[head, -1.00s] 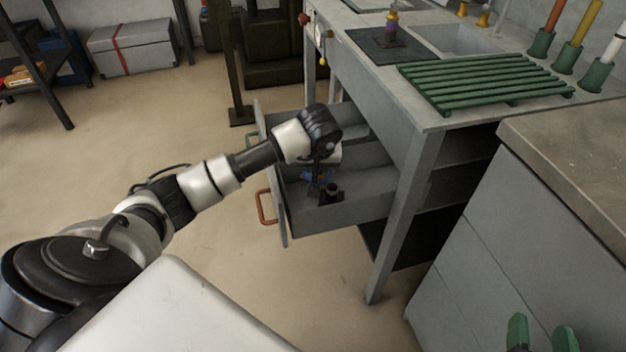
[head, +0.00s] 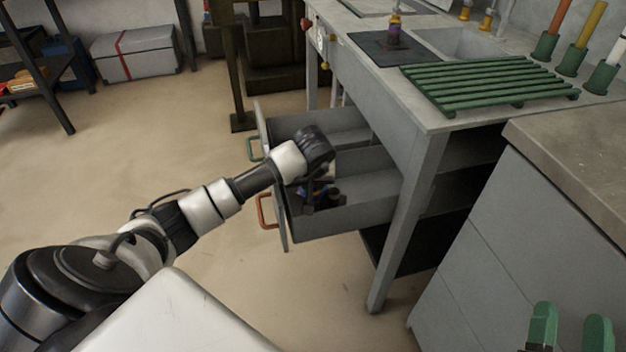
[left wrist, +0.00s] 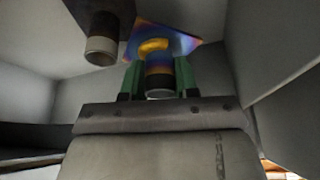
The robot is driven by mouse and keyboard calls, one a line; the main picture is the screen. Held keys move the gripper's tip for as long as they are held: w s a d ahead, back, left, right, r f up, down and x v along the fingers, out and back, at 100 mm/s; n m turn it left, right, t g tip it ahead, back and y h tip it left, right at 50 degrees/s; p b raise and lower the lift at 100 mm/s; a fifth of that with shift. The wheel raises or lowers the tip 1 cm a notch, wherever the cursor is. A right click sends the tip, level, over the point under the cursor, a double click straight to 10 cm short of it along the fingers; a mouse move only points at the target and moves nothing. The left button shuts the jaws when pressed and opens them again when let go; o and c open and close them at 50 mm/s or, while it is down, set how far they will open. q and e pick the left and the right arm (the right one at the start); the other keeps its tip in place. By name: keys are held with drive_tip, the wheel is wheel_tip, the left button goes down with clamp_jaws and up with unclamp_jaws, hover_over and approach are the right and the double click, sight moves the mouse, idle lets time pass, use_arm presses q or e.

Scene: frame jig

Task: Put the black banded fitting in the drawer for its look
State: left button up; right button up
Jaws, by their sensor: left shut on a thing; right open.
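My left gripper (head: 318,190) reaches down into the near drawer (head: 350,215), which has an orange handle. In the left wrist view its green fingers (left wrist: 159,80) are shut on a multicoloured fitting (left wrist: 158,70) with yellow and blue bands and a grey end. Its iridescent square plate shows behind it. A black fitting (left wrist: 103,42) with a pale band at its end is beside it, apart from the fingers. In the head view the arm and shade partly hide both fittings. My right gripper (head: 570,330) is open and empty at the bottom right.
A second open drawer (head: 340,128) with a green handle is just beyond. On the bench stand a purple and yellow fitting (head: 394,30) on a dark mat, a green slatted rack (head: 485,82) and several coloured rods in green holders. A grey cabinet (head: 500,240) stands at the right.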

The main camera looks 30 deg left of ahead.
use_arm(q)
drive_tip(key=shift+s+f, duration=0.1)
drive_tip(key=shift+f, duration=0.4)
drive_tip(key=o, duration=1)
drive_tip(key=shift+f+b, duration=0.15)
drive_tip(key=shift+b, duration=0.15)
use_arm(e)
drive_tip(key=shift+s+r+t, duration=0.45)
drive_tip(key=shift+r+t, duration=0.35)
drive_tip(key=shift+t, duration=0.1)
use_arm(q)
drive_tip(key=shift+s, duration=0.1)
